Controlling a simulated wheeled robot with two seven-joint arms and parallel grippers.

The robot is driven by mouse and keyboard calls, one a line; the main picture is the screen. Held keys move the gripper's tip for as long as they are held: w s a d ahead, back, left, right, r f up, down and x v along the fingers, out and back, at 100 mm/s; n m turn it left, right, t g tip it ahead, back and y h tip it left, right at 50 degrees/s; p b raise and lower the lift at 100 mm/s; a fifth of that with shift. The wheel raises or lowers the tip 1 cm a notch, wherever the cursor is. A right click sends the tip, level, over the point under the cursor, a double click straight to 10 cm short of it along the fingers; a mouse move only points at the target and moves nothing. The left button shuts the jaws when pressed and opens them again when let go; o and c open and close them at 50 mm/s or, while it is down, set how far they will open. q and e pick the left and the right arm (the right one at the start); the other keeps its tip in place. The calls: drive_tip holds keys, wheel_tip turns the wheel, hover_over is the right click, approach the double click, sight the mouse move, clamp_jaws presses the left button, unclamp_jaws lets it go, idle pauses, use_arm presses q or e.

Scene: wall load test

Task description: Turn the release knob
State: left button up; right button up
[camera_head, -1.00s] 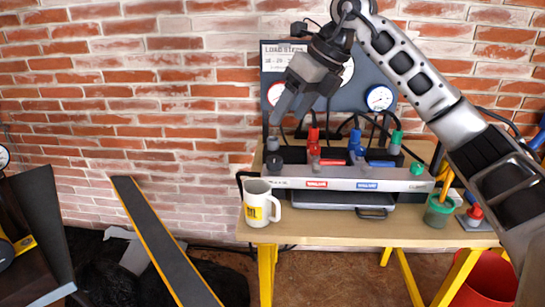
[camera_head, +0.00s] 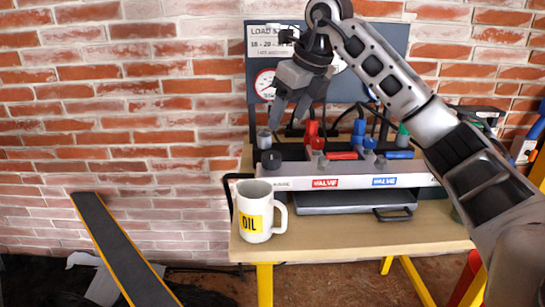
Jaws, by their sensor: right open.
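A black round knob (camera_head: 271,160) stands at the left end of the grey valve block (camera_head: 350,180). The label below it is partly readable and ends in "EASE". My right gripper (camera_head: 287,116) is open and empty, its fingers pointing down above the knob and slightly to its right. The fingers look apart from the knob. My left gripper is out of view.
A white OIL mug (camera_head: 256,212) stands on the wooden bench (camera_head: 340,240) in front of the block's left end. Red valve handles (camera_head: 313,135) and blue ones (camera_head: 358,133) rise beside the gripper. A gauge panel (camera_head: 375,38) stands behind.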

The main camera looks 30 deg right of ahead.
sight(273, 155)
drive_tip(key=b+x, duration=0.1)
drive_tip(key=x, duration=0.9)
drive_tip(key=shift+f, duration=0.15)
drive_tip(key=shift+w+f+b, duration=0.25)
drive_tip(key=shift+f+b, duration=0.05)
drive_tip(key=shift+f, duration=0.25)
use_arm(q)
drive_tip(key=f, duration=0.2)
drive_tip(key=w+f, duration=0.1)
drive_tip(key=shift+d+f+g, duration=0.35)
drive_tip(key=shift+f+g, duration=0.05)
use_arm(e)
drive_tip(key=c, duration=1)
